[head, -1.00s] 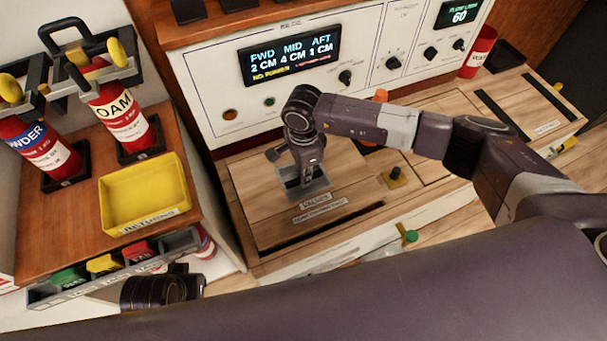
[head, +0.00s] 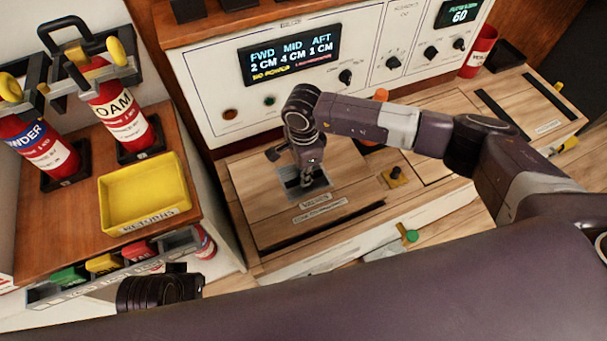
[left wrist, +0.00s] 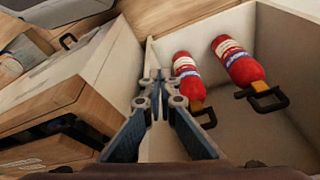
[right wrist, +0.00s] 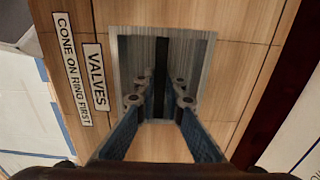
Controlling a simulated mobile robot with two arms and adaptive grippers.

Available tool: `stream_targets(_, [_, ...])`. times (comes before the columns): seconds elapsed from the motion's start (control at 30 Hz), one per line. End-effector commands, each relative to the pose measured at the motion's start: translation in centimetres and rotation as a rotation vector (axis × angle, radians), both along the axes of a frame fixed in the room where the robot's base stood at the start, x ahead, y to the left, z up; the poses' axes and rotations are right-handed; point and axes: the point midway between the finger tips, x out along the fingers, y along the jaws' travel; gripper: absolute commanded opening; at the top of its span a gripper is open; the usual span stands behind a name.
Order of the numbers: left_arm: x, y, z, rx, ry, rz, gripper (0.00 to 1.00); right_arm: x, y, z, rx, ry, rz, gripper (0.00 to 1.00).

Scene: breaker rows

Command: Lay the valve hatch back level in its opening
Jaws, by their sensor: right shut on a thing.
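The valve hatch (head: 260,195) is a wooden panel in the counter, labelled VALVES, with a square metal recess; it also fills the right wrist view (right wrist: 75,30). My right gripper (right wrist: 160,90) reaches down into the recess and is shut on the dark handle bar (right wrist: 161,62) there. In the head view, my right gripper (head: 307,180) partly hides the recess. A dark gap (head: 320,228) runs along the hatch's front edge. I cannot tell whether the hatch is fully level. My left gripper (left wrist: 158,78) is shut and empty, away from the hatch near two red extinguishers (left wrist: 235,60).
Left of the counter stand a yellow returns tray (head: 145,195) and upright extinguishers (head: 122,118). A control panel (head: 350,80) rises behind the hatch.

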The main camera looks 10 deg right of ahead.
Motion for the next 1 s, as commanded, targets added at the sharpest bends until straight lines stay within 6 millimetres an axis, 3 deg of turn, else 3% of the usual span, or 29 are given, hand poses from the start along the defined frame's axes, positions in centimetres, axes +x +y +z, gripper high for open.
stream_targets(0.33, [-0.1,0.1,0.0,0.003,0.005,-0.001,0.0,0.2,0.1,0.1,0.003,-0.005,0.0,0.0])
stream_targets(1.0, [-0.4,0.2,1.9,0.001,-0.007,0.002,0.0,0.2,0.1,-0.8,0.003,-0.005,0.0,0.0])
